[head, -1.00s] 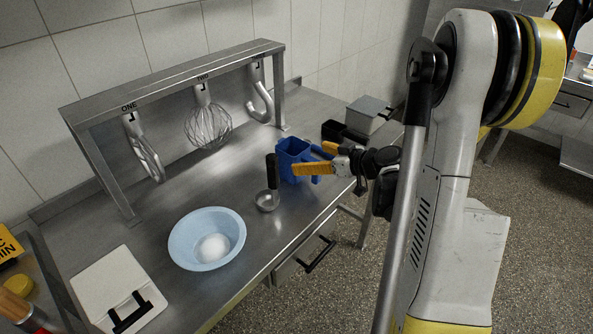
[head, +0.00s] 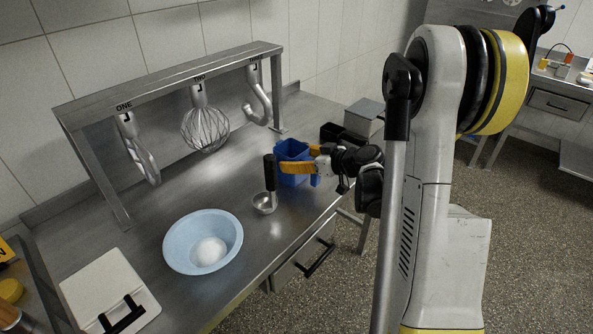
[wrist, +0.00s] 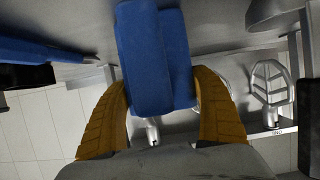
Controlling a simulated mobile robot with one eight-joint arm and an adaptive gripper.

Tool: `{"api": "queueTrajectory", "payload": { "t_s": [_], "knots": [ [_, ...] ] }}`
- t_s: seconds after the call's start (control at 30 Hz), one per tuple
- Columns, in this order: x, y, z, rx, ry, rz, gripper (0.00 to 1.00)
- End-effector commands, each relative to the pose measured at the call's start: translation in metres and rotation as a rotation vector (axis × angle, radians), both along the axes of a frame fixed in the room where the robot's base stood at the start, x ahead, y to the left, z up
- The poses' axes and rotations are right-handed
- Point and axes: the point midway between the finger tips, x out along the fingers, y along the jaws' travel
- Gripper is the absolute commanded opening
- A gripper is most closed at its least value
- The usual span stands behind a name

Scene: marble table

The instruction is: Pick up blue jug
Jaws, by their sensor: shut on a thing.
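The blue jug (head: 293,151) stands upright on the steel worktop, towards its right part in the head view. My gripper (head: 299,158) reaches it from the right, with one yellow finger on the near side and the other behind. In the wrist view, a blue part of the jug (wrist: 158,60) fills the space between the two yellow fingers of my gripper (wrist: 160,85), which are shut on it. The fingers and wrist hide part of the jug. I cannot tell whether its base is clear of the worktop.
A ladle (head: 264,203) with a black handle stands close left of the jug. A pale blue bowl (head: 178,245) holds something white. A black container (head: 333,132) and metal box (head: 364,116) sit behind right.

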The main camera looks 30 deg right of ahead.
Motion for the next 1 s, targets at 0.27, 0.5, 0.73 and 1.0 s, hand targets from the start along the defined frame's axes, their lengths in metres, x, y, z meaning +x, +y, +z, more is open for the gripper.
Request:
{"api": "queueTrajectory", "payload": {
  "t_s": [0.27, 0.5, 0.73, 1.0],
  "knots": [
    [0.0, 0.0, 0.005, 0.0, 0.0, 0.0, 0.35],
    [0.0, 0.0, 0.038, 0.0, -0.001, 0.0, 0.35],
    [-0.031, -0.033, 0.071, 0.002, 0.0, -0.006, 0.35],
    [-0.069, -0.071, 0.102, 0.001, -0.001, -0.004, 0.35]
  ]
}}
